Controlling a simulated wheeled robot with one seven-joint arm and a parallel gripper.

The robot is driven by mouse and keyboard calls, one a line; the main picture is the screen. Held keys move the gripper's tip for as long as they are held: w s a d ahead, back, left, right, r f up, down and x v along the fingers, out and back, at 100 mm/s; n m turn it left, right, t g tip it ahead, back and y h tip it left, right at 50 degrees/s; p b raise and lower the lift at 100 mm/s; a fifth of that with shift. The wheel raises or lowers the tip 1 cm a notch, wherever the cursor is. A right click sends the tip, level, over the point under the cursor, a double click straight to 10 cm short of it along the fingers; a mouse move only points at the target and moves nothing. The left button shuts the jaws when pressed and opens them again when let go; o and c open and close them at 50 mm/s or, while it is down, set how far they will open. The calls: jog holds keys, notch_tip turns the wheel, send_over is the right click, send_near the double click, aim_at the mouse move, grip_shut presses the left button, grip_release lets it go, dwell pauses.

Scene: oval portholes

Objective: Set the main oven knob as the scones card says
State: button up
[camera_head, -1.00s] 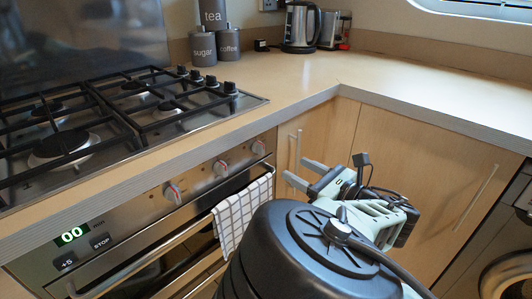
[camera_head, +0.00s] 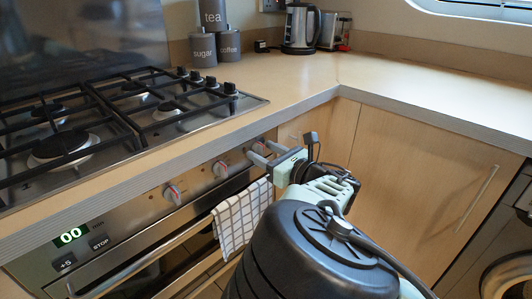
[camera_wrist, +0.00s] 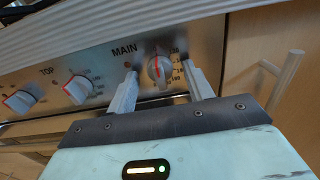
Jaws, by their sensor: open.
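The main oven knob (camera_wrist: 159,68) is a round metal knob below the "MAIN" label on the steel panel. Its red line points roughly straight up, with small printed numbers to its right that I cannot read surely. My gripper (camera_wrist: 160,73) is open, with one finger on each side of the knob in the wrist view. A gap shows on both sides, and the fingers do not grip it. In the head view my gripper (camera_head: 262,154) reaches the panel's right end, and its fingers partly hide the knob (camera_head: 258,147). No scones card shows in either view.
Two other knobs sit left on the panel: the one by "TOP" (camera_wrist: 78,88) and another (camera_wrist: 20,100). A checked towel (camera_head: 241,215) hangs on the oven handle (camera_head: 130,268) below. The hob (camera_head: 120,115) and worktop edge (camera_head: 210,138) lie above. A cupboard handle (camera_wrist: 284,78) stands out at right.

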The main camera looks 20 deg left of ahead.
jog(key=c, duration=1)
